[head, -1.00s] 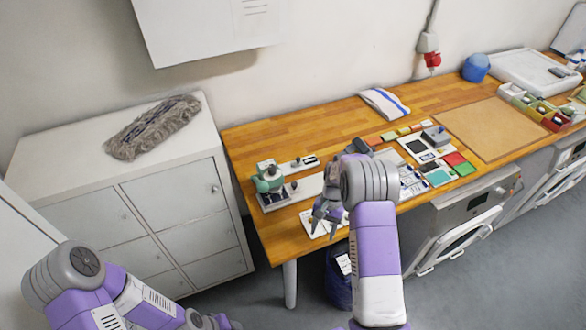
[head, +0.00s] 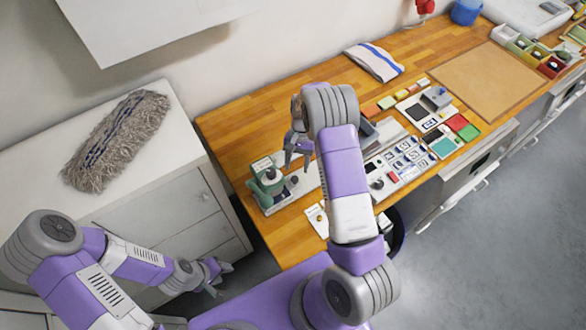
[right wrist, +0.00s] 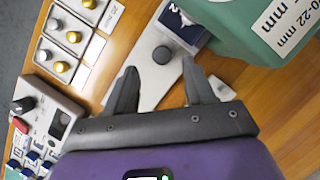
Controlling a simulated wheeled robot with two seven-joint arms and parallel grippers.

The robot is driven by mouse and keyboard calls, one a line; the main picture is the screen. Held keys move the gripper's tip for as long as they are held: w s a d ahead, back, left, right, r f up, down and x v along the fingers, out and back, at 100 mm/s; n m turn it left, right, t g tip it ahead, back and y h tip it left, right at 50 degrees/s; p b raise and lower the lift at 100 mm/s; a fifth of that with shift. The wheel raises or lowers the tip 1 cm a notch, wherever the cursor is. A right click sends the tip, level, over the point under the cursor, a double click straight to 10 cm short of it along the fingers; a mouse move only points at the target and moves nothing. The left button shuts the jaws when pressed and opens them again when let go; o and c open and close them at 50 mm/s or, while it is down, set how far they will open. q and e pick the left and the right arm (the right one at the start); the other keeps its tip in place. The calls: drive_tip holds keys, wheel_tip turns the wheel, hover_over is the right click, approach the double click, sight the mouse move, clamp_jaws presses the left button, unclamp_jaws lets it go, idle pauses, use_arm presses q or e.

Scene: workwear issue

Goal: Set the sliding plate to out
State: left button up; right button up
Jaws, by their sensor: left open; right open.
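The sliding plate is a light grey plate (right wrist: 146,84) with a round dark knob (right wrist: 162,55). It runs up to a green press-like device (right wrist: 238,30) in the right wrist view; a dark blue label with a partly visible letter lies beside the knob. In the head view the green device (head: 266,182) stands at the table's left end. My right gripper (head: 296,160) is open over the plate, which it partly hides. In the right wrist view its fingers (right wrist: 158,66) point at the knob, one on each side; contact is not visible. My left gripper (head: 217,276) is open and empty near the cabinet.
A panel with gold and silver knobs (right wrist: 66,40) and a grey box with a black knob (right wrist: 48,118) lie left in the wrist view. A folded cloth (head: 374,62) and brown mat (head: 486,82) lie farther right. A mop head (head: 118,140) lies on the cabinet.

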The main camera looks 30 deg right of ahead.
sight(295, 178)
drive_tip(key=x, duration=0.4)
drive_tip(key=shift+w+f+p, duration=0.15)
drive_tip(key=shift+w+p, duration=0.05)
drive_tip(key=shift+p, duration=0.1)
drive_tip(key=shift+s+a+f, duration=0.15)
drive_tip(key=shift+s+f, duration=0.1)
drive_tip(key=shift+f, duration=0.15)
drive_tip(key=shift+w, duration=0.1)
clamp_jaws()
